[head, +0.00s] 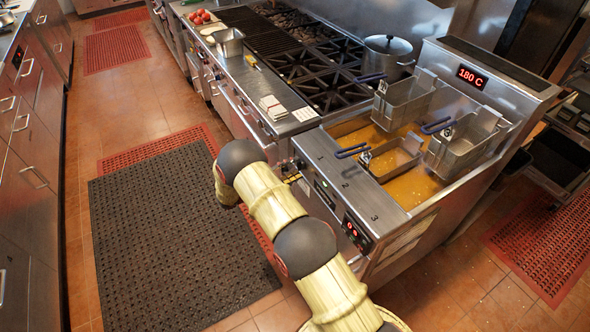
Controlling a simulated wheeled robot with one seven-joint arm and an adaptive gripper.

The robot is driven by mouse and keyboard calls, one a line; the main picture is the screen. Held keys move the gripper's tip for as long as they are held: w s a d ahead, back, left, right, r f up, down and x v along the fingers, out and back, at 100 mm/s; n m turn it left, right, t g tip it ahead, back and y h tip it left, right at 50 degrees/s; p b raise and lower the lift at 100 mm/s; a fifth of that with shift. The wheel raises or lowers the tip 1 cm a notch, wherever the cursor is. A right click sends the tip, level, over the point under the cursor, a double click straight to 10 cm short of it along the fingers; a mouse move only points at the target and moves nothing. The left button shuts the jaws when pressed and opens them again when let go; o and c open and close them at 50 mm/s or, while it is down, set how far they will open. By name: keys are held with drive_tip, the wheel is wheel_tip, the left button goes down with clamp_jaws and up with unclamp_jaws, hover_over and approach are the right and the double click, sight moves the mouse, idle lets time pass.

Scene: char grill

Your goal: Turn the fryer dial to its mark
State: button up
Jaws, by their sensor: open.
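The fryer (335,160) stands right of centre, with baskets over golden oil and a 180 C readout (472,77) on its back panel. Its front face carries a small red-digit display (356,236) and a dark panel (325,194). I cannot make out the dial or its mark; part of the fryer front is hidden behind my cream and black arm. My arm rises from the bottom and bends in front of the fryer. My gripper does not show.
A burner range (311,70) with a pot (386,55) adjoins the fryer. Blue-handled baskets (402,100) sit at the fryer. White cloths (273,107) lie on the counter ledge. A black mat (170,240) covers clear floor at left.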

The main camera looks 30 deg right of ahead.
drive_tip(key=shift+d, duration=0.4)
drive_tip(key=shift+c, duration=0.3)
drive_tip(key=c, duration=1.1)
drive_tip(key=shift+c, duration=0.2)
